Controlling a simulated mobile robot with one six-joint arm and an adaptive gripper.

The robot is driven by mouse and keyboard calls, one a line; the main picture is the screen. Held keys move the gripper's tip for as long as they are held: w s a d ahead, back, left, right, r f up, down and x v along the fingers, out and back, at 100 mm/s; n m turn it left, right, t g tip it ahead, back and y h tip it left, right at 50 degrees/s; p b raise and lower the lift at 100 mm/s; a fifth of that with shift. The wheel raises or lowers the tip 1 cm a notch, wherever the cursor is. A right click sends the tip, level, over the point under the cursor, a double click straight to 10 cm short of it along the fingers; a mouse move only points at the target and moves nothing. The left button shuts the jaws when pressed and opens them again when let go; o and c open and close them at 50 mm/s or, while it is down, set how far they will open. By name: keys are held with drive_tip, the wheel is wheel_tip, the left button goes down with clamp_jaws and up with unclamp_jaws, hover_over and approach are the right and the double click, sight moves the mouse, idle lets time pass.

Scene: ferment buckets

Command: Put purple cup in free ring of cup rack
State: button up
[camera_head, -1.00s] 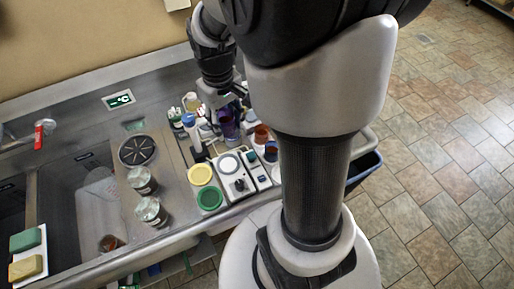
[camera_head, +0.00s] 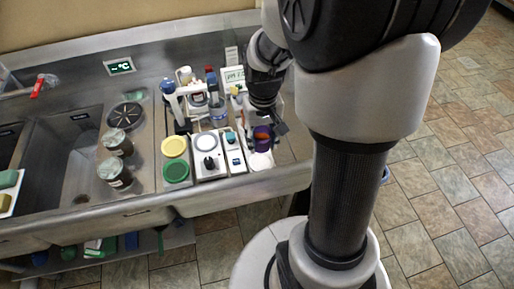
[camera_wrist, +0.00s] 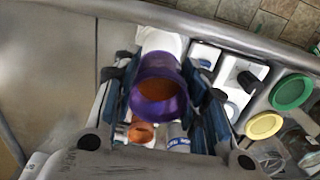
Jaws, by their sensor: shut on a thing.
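My gripper (camera_head: 264,112) is above the right end of the steel counter, pointing down. In the wrist view, its two dark fingers (camera_wrist: 165,100) are shut on the purple cup (camera_wrist: 152,108), one on each side. The cup is open toward the wrist camera and looks orange-brown inside. It also shows in the head view (camera_head: 262,138), just under the gripper. An orange-topped cup (camera_wrist: 142,131) is partly hidden beside the held cup. I cannot clearly make out the cup rack or its free ring; the gripper and cup cover part of that area.
A white cylinder (camera_head: 260,161) stands close to the held cup at the counter's front. Left of it are a white device with a knob (camera_head: 208,160) and yellow (camera_head: 174,146) and green (camera_head: 176,171) lids. Bottles and a stand crowd the back. Bare counter shows at right.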

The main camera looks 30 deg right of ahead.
sight(262, 132)
wheel_tip(262, 132, down, 9)
drive_tip(key=shift+r+b, duration=0.2)
drive_tip(key=shift+b, duration=1.05)
drive_tip(key=shift+f, duration=0.2)
drive_tip(key=o, duration=1.1)
drive_tip(key=shift+r, duration=0.1)
wheel_tip(262, 132, up, 12)
drive_tip(key=p, duration=0.4)
drive_tip(key=s+a+r+n+t, duration=0.1)
drive_tip(key=s+a+r, duration=0.2)
drive_tip(key=s+r, duration=0.1)
drive_tip(key=s+a+r+n+t, duration=0.1)
drive_tip(key=s+a+r+t, duration=0.1)
drive_tip(key=s+a+r, duration=0.2)
drive_tip(key=s+a+r+n+t, duration=0.1)
drive_tip(key=s+a+r, duration=0.2)
drive_tip(key=s+r, duration=0.2)
drive_tip(key=shift+a+r+t, duration=0.25)
drive_tip(key=shift+r+t, duration=0.05)
drive_tip(key=shift+r, duration=0.1)
